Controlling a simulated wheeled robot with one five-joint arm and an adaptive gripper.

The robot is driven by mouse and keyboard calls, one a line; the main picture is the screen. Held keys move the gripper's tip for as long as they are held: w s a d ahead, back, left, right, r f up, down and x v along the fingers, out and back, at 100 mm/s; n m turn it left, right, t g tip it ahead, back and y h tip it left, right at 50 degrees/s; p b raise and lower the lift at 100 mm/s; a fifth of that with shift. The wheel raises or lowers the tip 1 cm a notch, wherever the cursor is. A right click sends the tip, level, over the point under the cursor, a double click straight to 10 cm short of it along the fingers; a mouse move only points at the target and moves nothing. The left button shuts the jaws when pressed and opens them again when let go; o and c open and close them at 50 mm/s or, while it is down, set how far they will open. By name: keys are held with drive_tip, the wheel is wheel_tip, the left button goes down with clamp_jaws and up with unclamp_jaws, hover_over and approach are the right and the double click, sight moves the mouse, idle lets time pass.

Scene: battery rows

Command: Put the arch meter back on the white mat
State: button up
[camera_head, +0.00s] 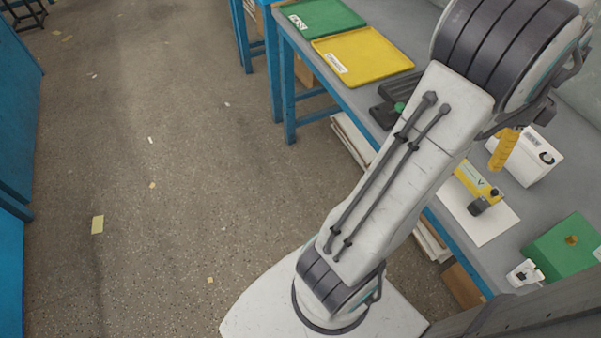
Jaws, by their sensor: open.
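The white mat (492,230) lies on the grey bench to the right of my arm, and my arm covers its left part. A yellow item (473,180) with a dark V-like mark and a black knob is over the mat, partly hidden by my arm. I cannot tell for sure which item is the arch meter. A white box (525,160) with a dark curved mark stands behind the mat, and a small white device (525,273) with a dark front sits near the bench's front edge. My gripper is not in view.
A ridged yellow cylinder (504,148) shows before the white box. A green box (566,250) stands at the right. A yellow tray (362,56) and a green tray (322,18) lie at the bench's far end. The floor (150,190) at left is mostly clear.

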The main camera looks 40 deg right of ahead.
drive_tip(key=w+a+r+n, duration=0.3)
drive_tip(key=w+a+n, duration=1.35)
drive_tip(key=w, duration=0.35)
drive_tip(key=s+a+f+n+t, duration=0.1)
drive_tip(key=a+n+t, duration=0.2)
drive_tip(key=a+n, duration=1.8)
drive_tip(key=shift+a+f, duration=0.4)
drive_tip(key=shift+a, duration=0.15)
wheel_tip(320, 180, up, 7)
drive_tip(key=p, duration=0.6)
drive_tip(key=shift+f, duration=0.2)
drive_tip(key=shift+s+d, duration=0.1)
drive_tip(key=shift+d, duration=0.05)
